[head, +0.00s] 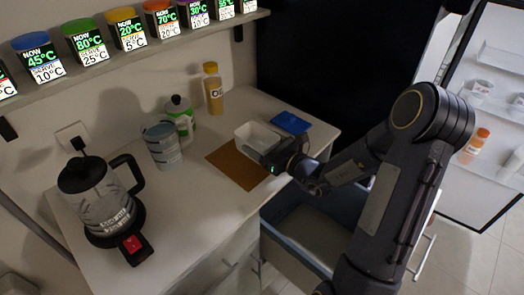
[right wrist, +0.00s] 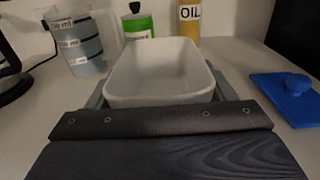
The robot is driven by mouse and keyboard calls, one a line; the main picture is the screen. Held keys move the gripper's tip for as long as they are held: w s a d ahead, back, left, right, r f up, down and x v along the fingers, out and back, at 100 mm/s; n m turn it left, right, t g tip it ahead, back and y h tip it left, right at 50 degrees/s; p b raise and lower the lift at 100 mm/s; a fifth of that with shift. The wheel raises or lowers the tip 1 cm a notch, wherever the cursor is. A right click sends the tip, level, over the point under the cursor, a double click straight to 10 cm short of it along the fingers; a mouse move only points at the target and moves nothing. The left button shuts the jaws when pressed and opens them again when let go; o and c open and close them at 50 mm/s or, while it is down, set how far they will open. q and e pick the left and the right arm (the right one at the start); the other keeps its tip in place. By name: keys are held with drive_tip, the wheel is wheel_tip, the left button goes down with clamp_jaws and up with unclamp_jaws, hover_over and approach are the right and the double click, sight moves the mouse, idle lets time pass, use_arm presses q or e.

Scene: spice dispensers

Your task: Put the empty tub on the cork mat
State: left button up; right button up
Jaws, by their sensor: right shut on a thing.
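The empty white tub (head: 250,134) is held in my right gripper (head: 272,157), with one grey finger on each side of it in the right wrist view (right wrist: 160,60). The tub looks level and its inside is bare. The brown cork mat (head: 236,170) lies on the white counter. In the head view the tub overlaps the mat's far right edge; I cannot tell whether it touches the mat or hovers above it. The mat does not show in the right wrist view. My left gripper is not in view.
A blue lid with a knob (head: 290,122) lies right of the tub. An oil bottle (head: 213,90), a green-white bottle (head: 180,115), a measuring jug (head: 162,147) and a kettle (head: 97,199) stand left and behind. An open drawer (head: 310,232) is below the counter.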

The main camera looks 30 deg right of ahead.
drive_tip(key=shift+w+d+f, duration=0.1)
drive_tip(key=shift+w+f, duration=0.1)
drive_tip(key=shift+f, duration=0.1)
wheel_tip(320, 180, down, 3)
drive_tip(key=shift+w+d+f, duration=0.1)
drive_tip(key=shift+f, duration=0.05)
drive_tip(key=o, duration=0.7)
drive_tip(key=shift+f+b, duration=0.2)
drive_tip(key=shift+b, duration=0.1)
drive_tip(key=o, duration=0.5)
drive_tip(key=shift+r, duration=0.1)
